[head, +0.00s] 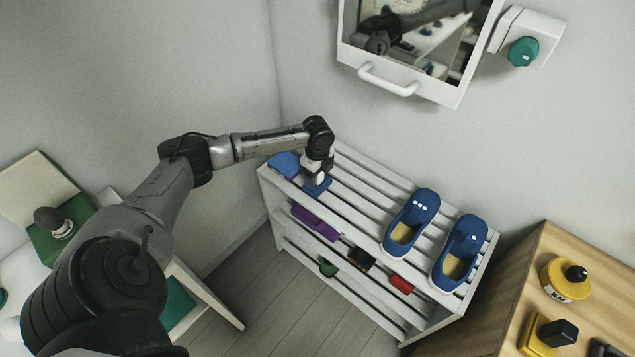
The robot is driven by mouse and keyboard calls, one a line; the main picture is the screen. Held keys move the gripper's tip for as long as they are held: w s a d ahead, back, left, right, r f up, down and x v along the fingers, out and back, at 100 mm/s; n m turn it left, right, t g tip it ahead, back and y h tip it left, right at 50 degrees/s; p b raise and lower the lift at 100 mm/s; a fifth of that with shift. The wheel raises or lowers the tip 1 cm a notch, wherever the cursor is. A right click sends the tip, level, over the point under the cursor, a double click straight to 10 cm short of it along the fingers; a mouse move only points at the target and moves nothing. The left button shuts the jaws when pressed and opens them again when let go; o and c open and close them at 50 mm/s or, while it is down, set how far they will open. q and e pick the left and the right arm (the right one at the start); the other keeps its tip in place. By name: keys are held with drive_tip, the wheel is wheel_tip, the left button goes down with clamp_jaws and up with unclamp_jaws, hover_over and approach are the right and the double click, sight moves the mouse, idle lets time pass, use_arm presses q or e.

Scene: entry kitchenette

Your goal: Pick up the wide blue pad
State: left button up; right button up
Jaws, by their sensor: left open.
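A blue pad (284,163) lies at the left end of the white slatted rack's top. Another flat blue patch (318,187) shows just to its right, directly under my left gripper (317,180). The gripper hides the space between them, so I cannot tell whether they are one wide pad or two. My left gripper points down at the rack top and is open. Its fingertips are small and partly hidden, and I cannot tell whether they touch the blue patch. My right gripper is not in view.
Two blue slippers (411,222) stand at the right of the rack (358,185). A mirror cabinet (410,60) hangs above. A wooden cabinet (510,290) with yellow tins stands at the right.

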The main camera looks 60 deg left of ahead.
use_arm(q)
drive_tip(key=shift+f, duration=0.3)
drive_tip(key=c, duration=1)
drive_tip(key=shift+r, duration=0.1)
drive_tip(key=shift+c, duration=0.2)
wheel_tip(320, 180, up, 10)
drive_tip(key=shift+f+p, duration=0.1)
drive_tip(key=shift+p, duration=0.75)
